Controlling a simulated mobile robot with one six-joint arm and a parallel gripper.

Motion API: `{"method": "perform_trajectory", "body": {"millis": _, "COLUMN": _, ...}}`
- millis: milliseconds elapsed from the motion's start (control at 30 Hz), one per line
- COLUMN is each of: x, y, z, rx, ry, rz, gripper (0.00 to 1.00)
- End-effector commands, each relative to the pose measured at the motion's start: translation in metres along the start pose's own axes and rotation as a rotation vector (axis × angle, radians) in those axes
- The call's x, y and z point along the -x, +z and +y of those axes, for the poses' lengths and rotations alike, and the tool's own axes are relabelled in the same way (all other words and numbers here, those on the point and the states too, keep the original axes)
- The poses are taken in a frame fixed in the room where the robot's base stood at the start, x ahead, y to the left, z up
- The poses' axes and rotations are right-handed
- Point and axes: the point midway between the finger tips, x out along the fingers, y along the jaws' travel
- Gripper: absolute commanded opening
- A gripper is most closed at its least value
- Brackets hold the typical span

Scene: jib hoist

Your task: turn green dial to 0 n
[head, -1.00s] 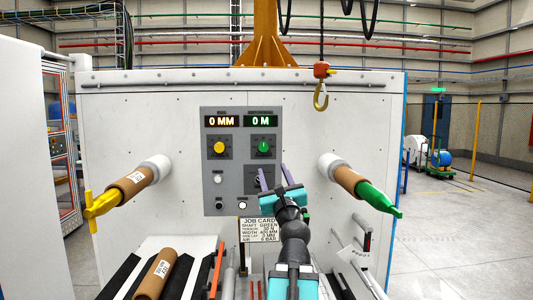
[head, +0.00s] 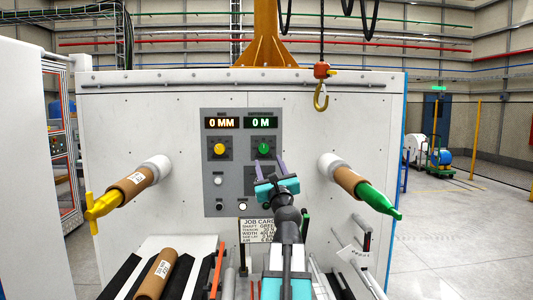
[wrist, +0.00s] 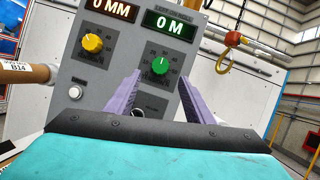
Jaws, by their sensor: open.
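The green dial (head: 264,149) sits on the right of the grey control panel (head: 211,170), under a display reading 0 M (head: 262,122). In the wrist view the green dial (wrist: 160,66) shows ahead, beyond and between the fingertips, with scale numbers around it. My gripper (head: 269,163) is open and empty, its purple fingers just below the dial in the head view. In the wrist view my gripper (wrist: 160,78) is apart from the dial. A black knob (wrist: 138,112) lies lower on the panel, partly between the fingers.
A yellow dial (head: 219,149) is left of the green one, under a 0 MM display (head: 223,122). Cardboard cores on a yellow-ended shaft (head: 128,186) and green-ended shaft (head: 355,184) stick out either side. A hook (head: 321,95) hangs upper right.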

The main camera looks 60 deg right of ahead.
Motion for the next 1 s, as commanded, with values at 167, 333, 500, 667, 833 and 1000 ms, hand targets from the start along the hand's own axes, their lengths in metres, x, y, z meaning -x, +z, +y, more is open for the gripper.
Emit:
{"method": "perform_trajectory", "body": {"millis": 167, "x": -0.020, "y": 0.000, "z": 0.000, "rx": 0.001, "ry": 0.001, "rz": 0.001, "gripper": 0.48}}
{"method": "perform_trajectory", "body": {"millis": 333, "x": -0.036, "y": 0.000, "z": 0.000, "rx": -0.001, "ry": 0.001, "rz": 0.001, "gripper": 0.48}}
{"method": "perform_trajectory", "body": {"millis": 500, "x": -0.051, "y": 0.000, "z": -0.001, "rx": 0.001, "ry": 0.000, "rz": 0.001, "gripper": 0.48}}
{"method": "perform_trajectory", "body": {"millis": 667, "x": -0.064, "y": 0.000, "z": -0.001, "rx": 0.000, "ry": -0.001, "rz": 0.000, "gripper": 0.48}}
{"method": "perform_trajectory", "body": {"millis": 833, "x": -0.071, "y": 0.000, "z": 0.000, "rx": 0.001, "ry": 0.000, "rz": 0.000, "gripper": 0.48}}
{"method": "perform_trajectory", "body": {"millis": 1000, "x": -0.073, "y": 0.000, "z": 0.000, "rx": 0.001, "ry": 0.000, "rz": 0.000, "gripper": 0.48}}
